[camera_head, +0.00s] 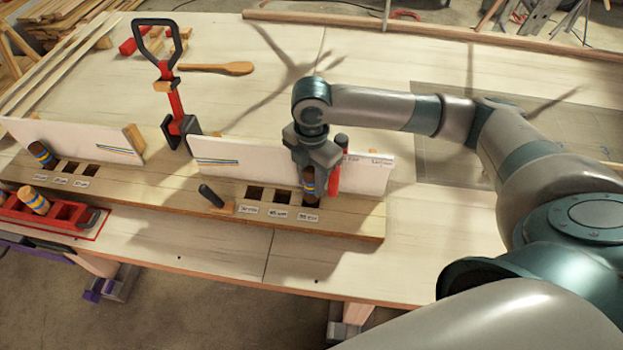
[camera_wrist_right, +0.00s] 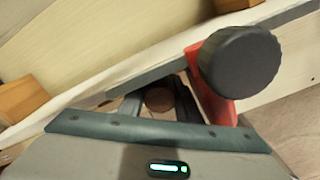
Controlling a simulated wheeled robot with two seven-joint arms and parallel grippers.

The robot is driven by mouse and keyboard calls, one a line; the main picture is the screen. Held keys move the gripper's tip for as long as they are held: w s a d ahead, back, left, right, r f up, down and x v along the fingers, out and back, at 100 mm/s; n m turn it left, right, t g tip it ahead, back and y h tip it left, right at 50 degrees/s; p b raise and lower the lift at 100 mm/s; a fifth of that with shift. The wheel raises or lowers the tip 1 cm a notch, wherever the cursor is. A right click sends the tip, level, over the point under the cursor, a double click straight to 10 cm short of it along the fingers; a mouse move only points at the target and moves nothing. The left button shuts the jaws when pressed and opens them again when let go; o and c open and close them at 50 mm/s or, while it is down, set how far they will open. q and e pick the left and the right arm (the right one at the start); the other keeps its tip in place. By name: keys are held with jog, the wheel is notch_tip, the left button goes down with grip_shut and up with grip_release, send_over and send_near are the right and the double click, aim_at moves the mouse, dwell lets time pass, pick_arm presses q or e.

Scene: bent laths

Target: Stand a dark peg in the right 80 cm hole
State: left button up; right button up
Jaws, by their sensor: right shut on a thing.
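My right gripper (camera_head: 309,172) is shut on a dark peg (camera_head: 308,184) with blue and yellow bands. The peg is upright over the rightmost hole (camera_head: 311,202) of the right block. I cannot tell how far its lower end is in. The block's other two holes, the left one (camera_head: 254,193) and the middle one (camera_head: 282,197), look empty; their labels are too small to read surely. In the wrist view the peg's round brown end (camera_wrist_right: 158,98) shows between the fingers. Another dark banded peg (camera_head: 40,153) stands in the left block's leftmost hole. My left gripper is not in view.
A red clamp with a black knob (camera_wrist_right: 240,60) stands close beside my right gripper. A white board (camera_head: 225,158) runs behind the holes. A dark-handled tool (camera_head: 210,195) lies left of them. A red tray (camera_head: 62,212) holds a light peg (camera_head: 33,199). A tall red clamp (camera_head: 177,105) stands further left.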

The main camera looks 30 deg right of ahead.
aim_at(312, 171)
jog(key=shift+f, duration=0.7)
jog(key=o, duration=1.2)
jog(key=shift+c, duration=0.2)
jog(key=shift+r, duration=0.25)
notch_tip(312, 171, up, 5)
jog(key=p, duration=0.5)
jog(key=shift+w+p, duration=0.1)
jog(key=shift+p, duration=0.2)
jog(key=shift+r+p, duration=0.65)
jog(key=shift+r, duration=1.25)
jog(key=shift+f, duration=0.15)
